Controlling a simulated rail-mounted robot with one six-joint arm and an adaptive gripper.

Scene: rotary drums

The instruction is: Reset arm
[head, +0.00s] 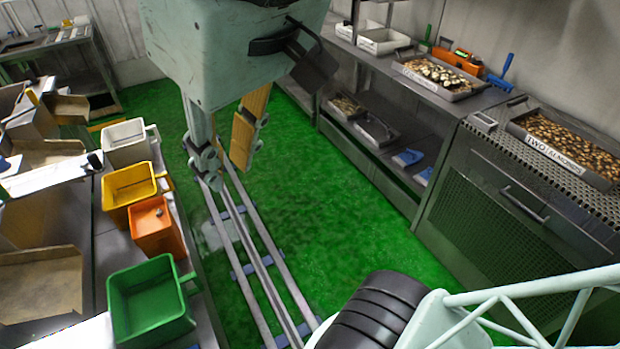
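My gripper (224,165) hangs at the top centre of the head view, pointing down over the green floor and the rails. Its pale teal body (230,60) is large and close to the camera. Two fingers show below it, one teal and one with a tan face. They are apart, with green floor visible between them, and I see nothing held. The upper arm links are partly cut off by the top edge.
At left, a bench carries white (125,143), yellow (130,190), orange (157,228) and green (150,300) containers. At right, a counter holds a tray of pale pieces (438,77) and a tray labelled TWO (562,145). The green floor (300,200) between is clear beside the rails (262,270).

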